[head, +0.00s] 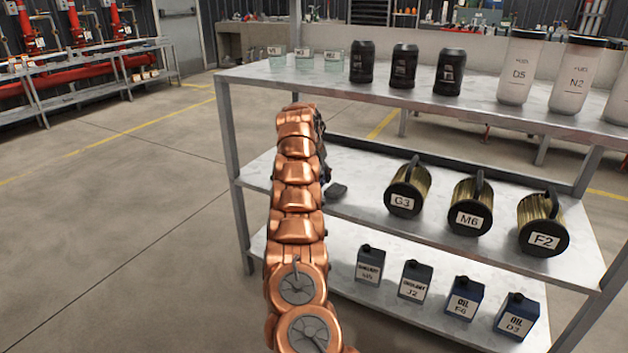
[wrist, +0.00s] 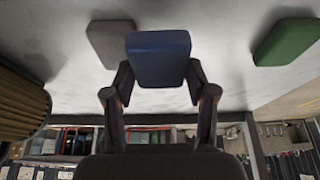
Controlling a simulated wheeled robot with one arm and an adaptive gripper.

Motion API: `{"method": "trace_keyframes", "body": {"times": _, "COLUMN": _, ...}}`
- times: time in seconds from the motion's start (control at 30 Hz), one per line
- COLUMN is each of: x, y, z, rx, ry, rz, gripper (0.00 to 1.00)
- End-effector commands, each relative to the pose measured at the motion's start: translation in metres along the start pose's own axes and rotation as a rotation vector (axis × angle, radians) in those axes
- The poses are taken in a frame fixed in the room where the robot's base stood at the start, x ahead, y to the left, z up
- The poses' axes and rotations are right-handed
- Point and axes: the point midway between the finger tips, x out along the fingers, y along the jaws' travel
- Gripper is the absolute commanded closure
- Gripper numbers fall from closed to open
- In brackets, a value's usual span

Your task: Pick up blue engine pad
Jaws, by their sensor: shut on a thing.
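The blue engine pad (wrist: 158,50) is a dark blue block with rounded corners in the upper middle of the wrist view. My gripper (wrist: 160,76) is shut on it, with one finger at each side. The grey shelf surface shows behind the pad; I cannot tell whether the pad still touches it. In the head view my copper arm hides most of the gripper and the pad at the left end of the middle shelf (head: 365,205).
In the wrist view a grey pad (wrist: 112,42) lies just left of the blue one and a green pad (wrist: 286,41) lies to the right. Bottles stand above, oil cans (head: 464,298) below. Open floor lies left.

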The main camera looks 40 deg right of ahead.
Motion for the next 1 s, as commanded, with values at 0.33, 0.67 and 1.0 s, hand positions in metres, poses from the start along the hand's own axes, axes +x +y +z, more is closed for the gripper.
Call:
{"method": "trace_keyframes", "body": {"times": 0.33, "x": -0.010, "y": 0.030, "z": 0.009, "rx": 0.001, "ry": -0.001, "rz": -0.005, "gripper": 0.73}}
{"method": "trace_keyframes", "body": {"times": 0.67, "x": -0.018, "y": 0.067, "z": 0.019, "rx": -0.002, "ry": -0.001, "rz": -0.007, "gripper": 0.73}}
{"method": "trace_keyframes", "body": {"times": 1.0, "x": -0.022, "y": 0.091, "z": 0.024, "rx": 0.000, "ry": 0.000, "rz": -0.004, "gripper": 0.73}}
